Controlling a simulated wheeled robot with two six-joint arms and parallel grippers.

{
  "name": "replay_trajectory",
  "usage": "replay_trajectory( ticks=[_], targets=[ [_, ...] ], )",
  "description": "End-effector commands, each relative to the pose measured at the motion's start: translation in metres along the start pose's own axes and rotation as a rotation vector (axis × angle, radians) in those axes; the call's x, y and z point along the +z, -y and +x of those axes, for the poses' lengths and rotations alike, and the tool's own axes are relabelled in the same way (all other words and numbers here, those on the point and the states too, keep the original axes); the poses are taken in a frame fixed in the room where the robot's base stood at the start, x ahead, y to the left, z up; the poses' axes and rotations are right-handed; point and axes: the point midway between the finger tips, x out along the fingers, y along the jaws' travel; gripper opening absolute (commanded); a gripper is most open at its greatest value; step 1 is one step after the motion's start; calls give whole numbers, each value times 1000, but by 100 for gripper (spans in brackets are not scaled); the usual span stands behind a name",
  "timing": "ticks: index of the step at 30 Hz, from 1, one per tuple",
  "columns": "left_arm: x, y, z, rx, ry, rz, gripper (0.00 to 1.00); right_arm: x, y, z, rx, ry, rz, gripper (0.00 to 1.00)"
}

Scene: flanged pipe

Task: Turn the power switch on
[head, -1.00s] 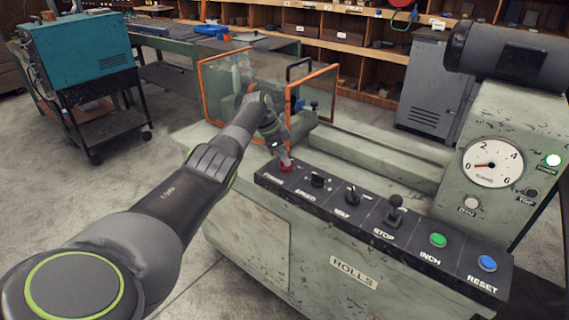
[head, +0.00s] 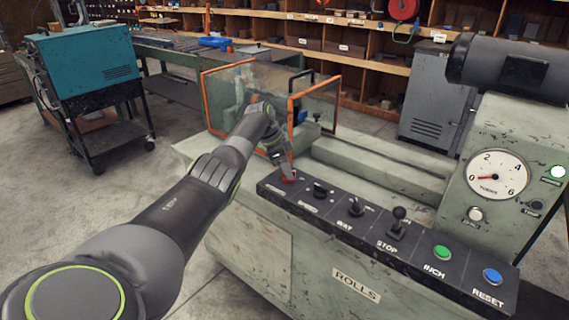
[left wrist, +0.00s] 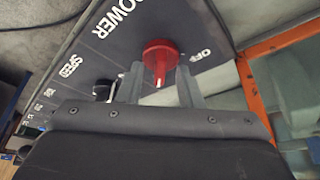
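The red power switch (head: 289,178) is a rotary knob at the far left end of the black control panel (head: 370,237). In the left wrist view the red knob (left wrist: 160,57) shows a white mark on its grip, with the labels POWER and OFF printed beside it. My left gripper (head: 288,174) is down at the knob. In the left wrist view its two fingers (left wrist: 160,86) stand apart on either side of the knob's grip, with gaps visible. The fingertips' exact depth on the knob is hard to tell. My right gripper is not in view.
Black knobs, a black lever (head: 397,222), a green button (head: 442,252) and a blue button (head: 492,276) line the panel to the right. An orange-framed clear guard (head: 314,100) stands just behind the gripper. A gauge (head: 496,177) and lit lamp (head: 558,172) are at right.

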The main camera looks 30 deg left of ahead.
Motion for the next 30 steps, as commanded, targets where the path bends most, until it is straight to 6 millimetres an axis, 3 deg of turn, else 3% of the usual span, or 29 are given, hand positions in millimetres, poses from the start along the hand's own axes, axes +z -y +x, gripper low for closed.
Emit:
replay_trajectory(
  ticks=[8, 21, 30],
  targets=[
    [0, 1, -32, -5, -1, 2, 33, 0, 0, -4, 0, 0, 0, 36],
    [0, 1, -137, -4, -2, 0, 33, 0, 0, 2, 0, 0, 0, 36],
    [0, 0, -171, -1, 0, 0, 33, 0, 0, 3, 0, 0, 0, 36]
  ],
)
